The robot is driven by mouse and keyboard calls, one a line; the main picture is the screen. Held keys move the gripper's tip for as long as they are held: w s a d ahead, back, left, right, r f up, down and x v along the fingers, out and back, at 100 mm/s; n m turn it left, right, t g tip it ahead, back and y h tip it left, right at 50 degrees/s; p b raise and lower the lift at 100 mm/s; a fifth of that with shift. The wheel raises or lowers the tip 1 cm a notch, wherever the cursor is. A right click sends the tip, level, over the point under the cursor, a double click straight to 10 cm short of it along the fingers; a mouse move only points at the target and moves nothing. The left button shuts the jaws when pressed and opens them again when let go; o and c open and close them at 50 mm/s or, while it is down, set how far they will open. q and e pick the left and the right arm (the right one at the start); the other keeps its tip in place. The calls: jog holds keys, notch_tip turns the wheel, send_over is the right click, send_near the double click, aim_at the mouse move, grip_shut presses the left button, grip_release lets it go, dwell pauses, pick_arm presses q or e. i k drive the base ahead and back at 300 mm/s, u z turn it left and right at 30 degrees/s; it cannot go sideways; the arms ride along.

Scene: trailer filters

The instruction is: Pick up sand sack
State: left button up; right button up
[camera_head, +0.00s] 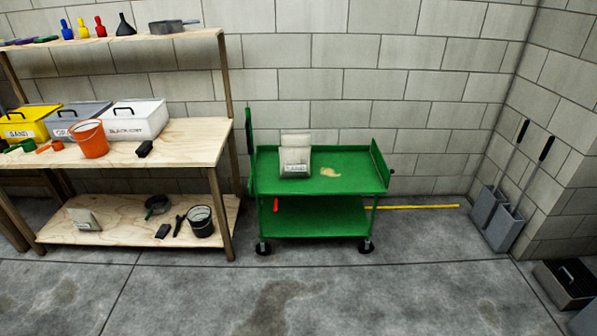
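A pale sack (295,156) with a label that seems to read "SAND" stands upright on the top shelf of a green cart (345,166), left of its middle. A small tan patch (330,172), like spilled sand, lies to its right on the same shelf. Another pale sack (84,219) lies on the lower shelf of the wooden bench at the left; its label is too small to read. Neither of my grippers shows in the head view.
The wooden bench (190,150) holds a yellow, a grey and a white bin and an orange bucket (89,139). A black bucket (200,221) is on its lower shelf. Two shovels (507,228) lean at the right wall. A yellow pole (425,207) lies behind the cart. The front floor is clear.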

aim_at(294, 159)
jog(key=z, duration=0.65)
jog(key=i, duration=0.75)
jog(key=z, duration=0.9)
jog(key=i, duration=2.3)
jog(key=u, duration=1.45)
jog(key=i, duration=0.55)
jog(key=u, duration=0.55)
